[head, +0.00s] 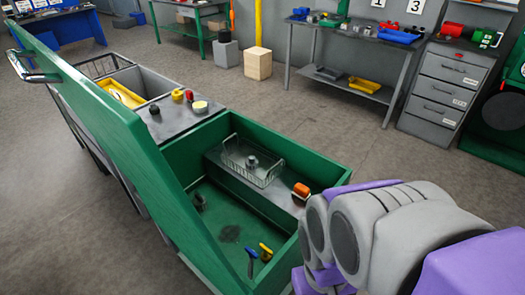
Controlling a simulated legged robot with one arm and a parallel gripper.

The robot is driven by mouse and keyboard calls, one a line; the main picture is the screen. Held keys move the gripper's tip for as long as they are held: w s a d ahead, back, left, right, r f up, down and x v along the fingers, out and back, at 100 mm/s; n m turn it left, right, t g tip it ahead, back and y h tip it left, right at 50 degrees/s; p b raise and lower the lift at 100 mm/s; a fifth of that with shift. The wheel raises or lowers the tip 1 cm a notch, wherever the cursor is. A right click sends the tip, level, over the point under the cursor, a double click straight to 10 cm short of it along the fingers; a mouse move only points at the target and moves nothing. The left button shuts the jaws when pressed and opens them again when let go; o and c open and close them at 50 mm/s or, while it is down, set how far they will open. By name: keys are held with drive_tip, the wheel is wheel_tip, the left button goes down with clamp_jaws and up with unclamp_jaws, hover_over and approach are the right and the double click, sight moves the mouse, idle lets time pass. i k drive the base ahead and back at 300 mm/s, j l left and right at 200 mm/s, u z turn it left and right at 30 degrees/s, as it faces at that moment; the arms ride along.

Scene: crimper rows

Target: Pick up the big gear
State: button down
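No part is clearly recognisable as the big gear. A small grey metal piece (252,163) sits in a wire basket (270,178), on a raised grey ledge inside a green bin (187,158); it is too small to tell if it is a gear. A dark object (199,202) lies against the bin's left wall, its shape unclear. My grey and purple arm fills the lower right and hides part of the bin's right side. My gripper's fingers do not show.
An orange cylinder (301,190) is on the ledge's right end. Blue-handled (250,259) and yellow-handled (265,252) tools are at the bin's near end. A tall green panel (125,140) rises on the left. A workbench (345,38) and grey drawers (440,90) stand behind open floor.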

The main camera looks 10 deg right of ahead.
sight(252, 163)
drive_tip(key=i+l+u, duration=0.15)
drive_tip(key=l, duration=0.5)
drive_tip(key=i+l+u, duration=0.2)
drive_tip(key=l, duration=0.45)
drive_tip(key=l+u, duration=0.15)
drive_tip(key=l, duration=0.5)
drive_tip(key=i+l+u, duration=0.25)
drive_tip(key=i+l, duration=0.45)
drive_tip(key=i, duration=0.05)
